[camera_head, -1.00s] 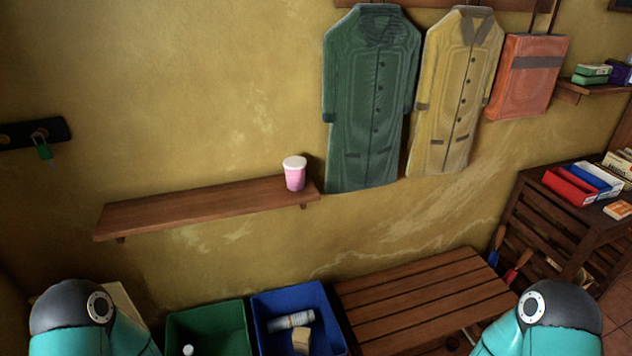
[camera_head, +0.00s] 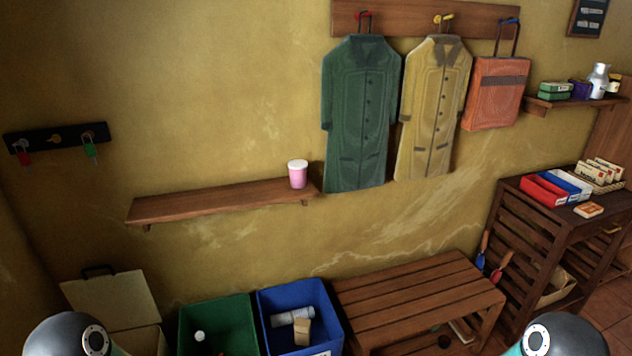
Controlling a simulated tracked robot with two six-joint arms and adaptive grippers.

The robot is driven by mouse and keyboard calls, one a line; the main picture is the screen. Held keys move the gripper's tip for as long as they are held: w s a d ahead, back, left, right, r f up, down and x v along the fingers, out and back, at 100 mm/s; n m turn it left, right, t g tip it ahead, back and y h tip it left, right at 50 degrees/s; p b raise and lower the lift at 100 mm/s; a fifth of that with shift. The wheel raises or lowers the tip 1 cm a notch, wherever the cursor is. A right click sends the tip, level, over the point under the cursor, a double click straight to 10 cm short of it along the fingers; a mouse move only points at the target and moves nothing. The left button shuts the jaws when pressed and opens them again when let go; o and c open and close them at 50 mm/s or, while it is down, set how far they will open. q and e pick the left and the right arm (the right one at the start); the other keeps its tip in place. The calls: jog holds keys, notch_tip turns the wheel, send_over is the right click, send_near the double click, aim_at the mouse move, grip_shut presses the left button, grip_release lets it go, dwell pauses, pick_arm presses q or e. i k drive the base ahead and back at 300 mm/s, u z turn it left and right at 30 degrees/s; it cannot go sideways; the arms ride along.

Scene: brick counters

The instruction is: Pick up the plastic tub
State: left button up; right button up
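A pink plastic tub (camera_head: 298,176) with a white lid stands upright near the right end of a wooden wall shelf (camera_head: 215,203). Nothing touches it. Parts of my two arms show at the bottom left and bottom right corners, well below the shelf. Neither gripper is in the picture.
A green bin (camera_head: 186,338) and a blue bin (camera_head: 335,335) with items stand below the shelf, beside a slatted bench (camera_head: 415,298). Coats (camera_head: 360,115) hang right of the tub. A slatted cabinet (camera_head: 535,230) stands at right.

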aim_at(298, 168)
jog(key=u, duration=0.2)
jog(key=i, duration=0.85)
jog(key=u, duration=0.05)
jog(key=k, duration=0.5)
jog(key=u, duration=0.65)
jog(key=i, duration=0.5)
jog(key=u, duration=0.4)
